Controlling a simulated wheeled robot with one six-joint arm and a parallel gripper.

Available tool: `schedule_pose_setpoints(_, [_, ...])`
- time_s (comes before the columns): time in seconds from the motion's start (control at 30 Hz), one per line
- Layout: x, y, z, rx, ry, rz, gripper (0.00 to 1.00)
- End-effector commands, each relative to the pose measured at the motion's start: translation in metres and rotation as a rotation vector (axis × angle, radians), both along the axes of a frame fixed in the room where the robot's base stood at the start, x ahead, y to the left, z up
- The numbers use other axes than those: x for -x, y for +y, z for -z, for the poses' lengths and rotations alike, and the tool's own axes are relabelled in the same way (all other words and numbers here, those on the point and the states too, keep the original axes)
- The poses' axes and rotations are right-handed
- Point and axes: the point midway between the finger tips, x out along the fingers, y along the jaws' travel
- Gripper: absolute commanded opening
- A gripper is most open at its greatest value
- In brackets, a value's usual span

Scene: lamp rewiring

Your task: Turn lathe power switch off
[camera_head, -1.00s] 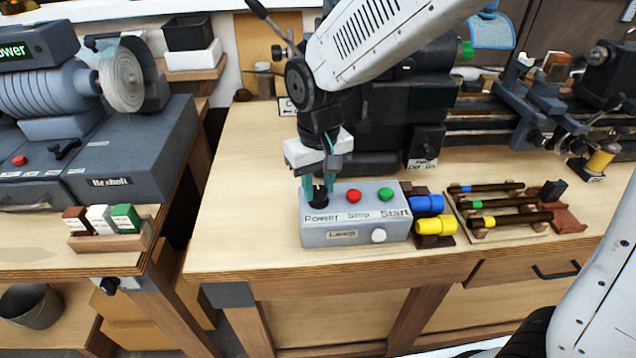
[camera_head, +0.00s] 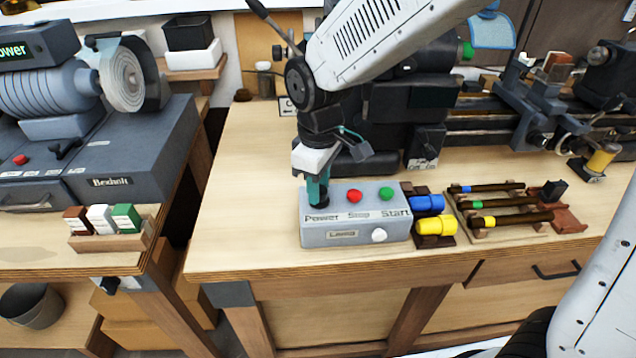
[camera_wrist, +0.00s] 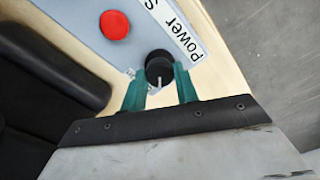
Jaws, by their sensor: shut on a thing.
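The grey control box (camera_head: 345,236) stands near the bench's front edge, labelled Power, Stop and Start. Its black power knob (camera_wrist: 159,66) is at the box's left end, above the word Power. My gripper (camera_head: 319,197) points down at the knob, its teal fingers shut on it. In the wrist view my gripper (camera_wrist: 161,87) has one finger on each side of the knob, and a pale pointer mark on the knob faces the gripper. The red Stop button (camera_head: 354,196) and green Start button (camera_head: 386,194) sit to the right. My fingers partly hide the knob in the head view.
The lathe (camera_head: 480,125) stands behind the box, with my arm above it. Blue and yellow cylinders (camera_head: 436,226) and a rack of dark-handled tools (camera_head: 500,205) lie to the right. Bare bench top (camera_head: 245,190) is free to the left.

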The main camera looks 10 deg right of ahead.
Motion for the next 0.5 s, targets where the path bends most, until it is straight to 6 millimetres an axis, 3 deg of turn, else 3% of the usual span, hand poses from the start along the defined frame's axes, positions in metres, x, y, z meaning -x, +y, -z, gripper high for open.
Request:
schedule_pose_setpoints(0.47, [-0.0009, 0.0003, -0.001, -0.002, -0.003, -0.016, 0.07])
schedule_pose_setpoints(0.5, [-0.0009, 0.0004, -0.0011, -0.002, -0.003, -0.016, 0.33])
